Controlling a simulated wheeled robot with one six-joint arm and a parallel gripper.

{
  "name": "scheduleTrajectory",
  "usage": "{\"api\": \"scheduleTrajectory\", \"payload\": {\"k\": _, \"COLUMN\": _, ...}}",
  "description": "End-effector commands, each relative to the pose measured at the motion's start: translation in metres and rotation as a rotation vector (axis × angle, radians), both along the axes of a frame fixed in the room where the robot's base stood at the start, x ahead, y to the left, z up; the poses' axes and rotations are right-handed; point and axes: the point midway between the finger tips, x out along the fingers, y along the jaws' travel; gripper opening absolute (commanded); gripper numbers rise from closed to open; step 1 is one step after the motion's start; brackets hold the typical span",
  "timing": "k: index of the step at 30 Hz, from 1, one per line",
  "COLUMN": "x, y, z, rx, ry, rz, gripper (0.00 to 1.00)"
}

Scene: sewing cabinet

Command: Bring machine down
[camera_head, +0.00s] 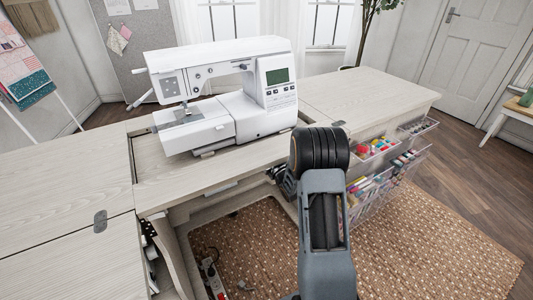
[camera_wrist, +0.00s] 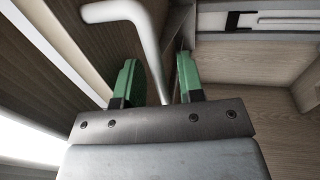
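The white sewing machine (camera_head: 225,95) stands upright on the cabinet, its base at about the height of the cabinet top (camera_head: 330,90). My arm reaches down at the cabinet's front, and my gripper is mostly hidden there in the head view. In the wrist view my gripper (camera_wrist: 157,80) shows two green-padded fingers standing apart. A pale bent lever (camera_wrist: 145,35) comes down between them, with a gap visible on either side. I cannot tell how deep the lever sits between the fingers.
Clear drawers with sewing supplies (camera_head: 370,150) hang on the cabinet's right side. A power strip (camera_head: 213,278) lies on the woven rug (camera_head: 440,240) below the opening. A folded leaf (camera_head: 60,265) is at the left. Wooden cabinet panels (camera_wrist: 245,60) surround my gripper.

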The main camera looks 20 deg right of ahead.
Motion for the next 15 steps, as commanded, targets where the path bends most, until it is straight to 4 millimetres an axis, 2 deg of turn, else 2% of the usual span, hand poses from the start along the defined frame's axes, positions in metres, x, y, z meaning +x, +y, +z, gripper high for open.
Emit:
{"api": "scheduleTrajectory", "payload": {"k": 4, "x": -0.0001, "y": 0.0001, "z": 0.0, "rx": 0.0, "ry": 0.0, "rz": 0.0, "gripper": 0.35}}
{"api": "scheduleTrajectory", "payload": {"k": 15, "x": -0.0002, "y": 0.0001, "z": 0.0, "rx": 0.0, "ry": 0.0, "rz": 0.0, "gripper": 0.0}}
